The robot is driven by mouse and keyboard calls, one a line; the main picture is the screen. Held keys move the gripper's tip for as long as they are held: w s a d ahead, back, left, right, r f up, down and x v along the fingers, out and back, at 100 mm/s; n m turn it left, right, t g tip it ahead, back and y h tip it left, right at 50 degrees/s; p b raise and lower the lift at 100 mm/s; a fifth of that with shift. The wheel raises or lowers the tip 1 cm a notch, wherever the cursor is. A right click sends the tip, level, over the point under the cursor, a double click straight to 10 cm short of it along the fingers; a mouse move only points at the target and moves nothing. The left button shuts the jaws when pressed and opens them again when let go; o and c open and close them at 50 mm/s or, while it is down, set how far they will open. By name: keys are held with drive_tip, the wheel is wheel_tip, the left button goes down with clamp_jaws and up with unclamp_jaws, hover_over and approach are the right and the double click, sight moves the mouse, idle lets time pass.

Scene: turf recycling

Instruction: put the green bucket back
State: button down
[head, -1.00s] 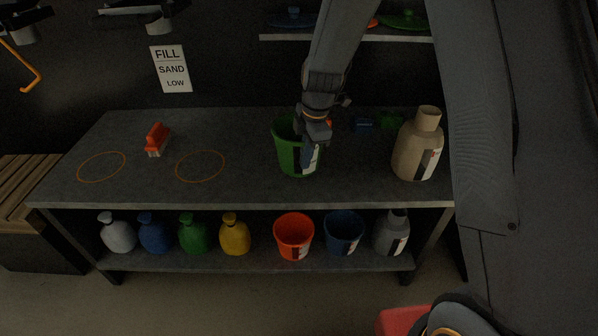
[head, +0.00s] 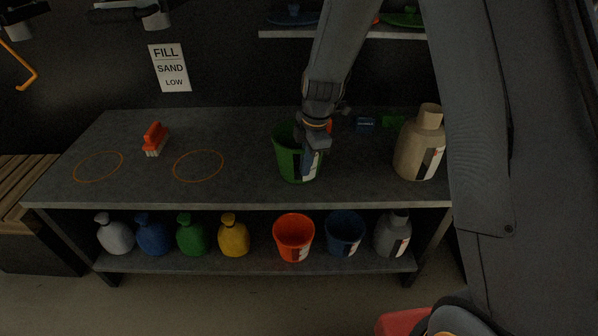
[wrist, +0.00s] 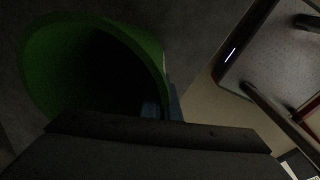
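The green bucket (head: 289,160) stands upright over the right half of the grey workbench top. I cannot tell whether its base touches the bench. My gripper (head: 314,147) is at the bucket's right rim, pointing down, and appears shut on the bucket wall. In the wrist view the bucket's open mouth (wrist: 60,60) fills the upper left. A bluish finger shows inside the rim and another outside it, and the dark gripper body hides the near part.
A beige bottle (head: 418,155) stands right of the bucket. An orange brush (head: 154,140) and two orange outlined circles (head: 198,166) are on the left. The lower shelf (head: 264,266) holds several bottles, an orange bucket (head: 293,238) and a blue bucket (head: 344,234). A shelf (head: 350,35) hangs above.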

drive_tip(key=shift+f, duration=0.35)
idle(0.4)
drive_tip(key=c, duration=1.6)
unclamp_jaws()
drive_tip(key=shift+c, duration=0.2)
wheel_tip(320, 180, up, 8)
drive_tip(key=d, duration=0.1)
drive_tip(key=shift+s+f, duration=0.15)
drive_tip(key=shift+s, duration=0.25)
